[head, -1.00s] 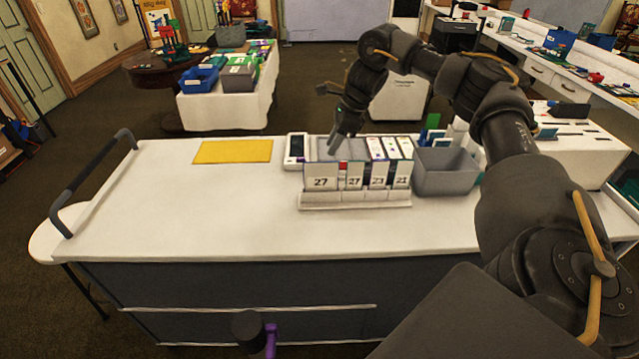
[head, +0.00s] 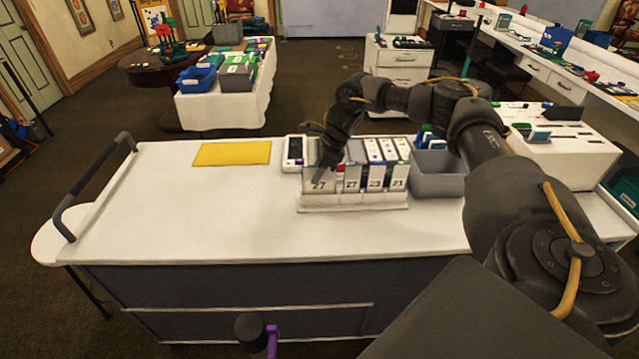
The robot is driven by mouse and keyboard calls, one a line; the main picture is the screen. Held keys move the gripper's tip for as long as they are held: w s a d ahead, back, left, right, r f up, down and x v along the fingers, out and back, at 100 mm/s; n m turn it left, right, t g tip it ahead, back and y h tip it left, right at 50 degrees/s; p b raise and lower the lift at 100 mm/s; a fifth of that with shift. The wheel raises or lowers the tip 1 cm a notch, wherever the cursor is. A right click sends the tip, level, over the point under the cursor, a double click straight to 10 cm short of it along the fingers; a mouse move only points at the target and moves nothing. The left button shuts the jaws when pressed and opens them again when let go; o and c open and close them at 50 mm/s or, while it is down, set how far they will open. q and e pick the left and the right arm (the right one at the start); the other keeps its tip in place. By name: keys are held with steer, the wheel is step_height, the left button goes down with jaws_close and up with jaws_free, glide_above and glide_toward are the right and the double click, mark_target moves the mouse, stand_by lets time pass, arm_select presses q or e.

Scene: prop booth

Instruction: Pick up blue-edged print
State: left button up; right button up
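A white rack (head: 352,202) with numbered compartments stands on the white counter. Cards or prints (head: 376,152) with coloured edges stand upright in it. At this size I cannot tell for certain which one is blue-edged. My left gripper is not in view.
A white handheld device (head: 293,152) lies left of the rack and a grey bin (head: 438,174) stands on its right. A yellow mat (head: 232,153) lies on the left of the counter (head: 190,210). The counter's front and left are clear.

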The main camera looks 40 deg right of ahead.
steer(key=shift+f, duration=0.25)
stand_by(0.5)
jaws_close()
